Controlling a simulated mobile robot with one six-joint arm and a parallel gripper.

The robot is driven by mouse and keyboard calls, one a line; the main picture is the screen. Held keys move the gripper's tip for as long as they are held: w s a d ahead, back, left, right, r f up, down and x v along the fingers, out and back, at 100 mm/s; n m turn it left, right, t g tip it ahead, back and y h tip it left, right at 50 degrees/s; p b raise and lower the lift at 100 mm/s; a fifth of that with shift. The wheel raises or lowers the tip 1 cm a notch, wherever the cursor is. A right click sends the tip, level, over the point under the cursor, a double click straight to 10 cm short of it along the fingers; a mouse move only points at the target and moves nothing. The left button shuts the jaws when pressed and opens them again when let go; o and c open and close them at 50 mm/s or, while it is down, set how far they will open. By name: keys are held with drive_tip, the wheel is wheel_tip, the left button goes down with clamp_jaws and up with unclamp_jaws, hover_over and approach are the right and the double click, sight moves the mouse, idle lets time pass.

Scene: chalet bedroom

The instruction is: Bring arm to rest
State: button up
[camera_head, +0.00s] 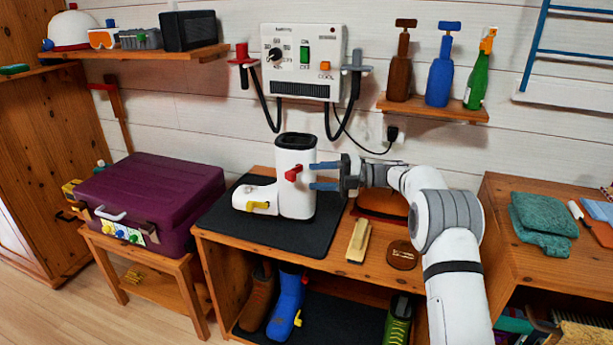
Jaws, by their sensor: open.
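My gripper (325,175) is open, with its two blue-grey fingers one above the other, pointing left. The fingertips are right beside the upper shaft of a white ski boot (297,205); I cannot tell if they touch it. The boot stands upright on a black mat (238,222) on the wooden bench. It has a red buckle (293,173) on the shaft and a yellow buckle (258,205) on the foot. My white arm reaches in from the lower right and covers the right part of the bench.
A wooden-backed brush (358,240) and a round brown tin (402,255) lie on the bench near my arm. A wall dryer (303,62) with hanging hoses is above. A bottle shelf (432,108) is at upper right. A purple suitcase (152,195) stands left; folded teal cloths (543,220) lie right.

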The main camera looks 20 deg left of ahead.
drive_tip(key=shift+d, duration=0.2)
drive_tip(key=w+d+r+m+t+p, duration=0.3)
drive_tip(key=r+m+t, duration=0.35)
drive_tip(key=r, duration=0.25)
drive_tip(key=w+d+r+m+t+p, duration=0.25)
drive_tip(key=w+r+m+t, duration=0.2)
drive_tip(key=r+t, duration=0.4)
drive_tip(key=s+d+r+m+t+h+p, duration=0.2)
drive_tip(key=d+r+m+t+h, duration=0.15)
drive_tip(key=d+m+h, duration=0.35)
drive_tip(key=s+d+r+m+t+h+p, duration=0.25)
drive_tip(key=d+r+m+h, duration=0.2)
drive_tip(key=d+m, duration=0.3)
drive_tip(key=s+d+f+m+g+h+p, duration=0.25)
drive_tip(key=s+d+m, duration=0.3)
drive_tip(key=s, duration=0.45)
drive_tip(key=s+d+f+m+g+h+p, duration=0.2)
drive_tip(key=s+d+m+g+h, duration=0.3)
drive_tip(key=s, duration=0.5)
drive_tip(key=s+f+m+g+y+p, duration=0.1)
drive_tip(key=s+f+g, duration=0.1)
drive_tip(key=s, duration=0.9)
drive_tip(key=s+f+m+g+p, duration=0.2)
drive_tip(key=s+f+g, duration=0.1)
drive_tip(key=s, duration=0.8)
drive_tip(key=shift+d+f+g+y, duration=0.25)
drive_tip(key=shift+f+g+y, duration=0.15)
drive_tip(key=shift+f, duration=0.25)
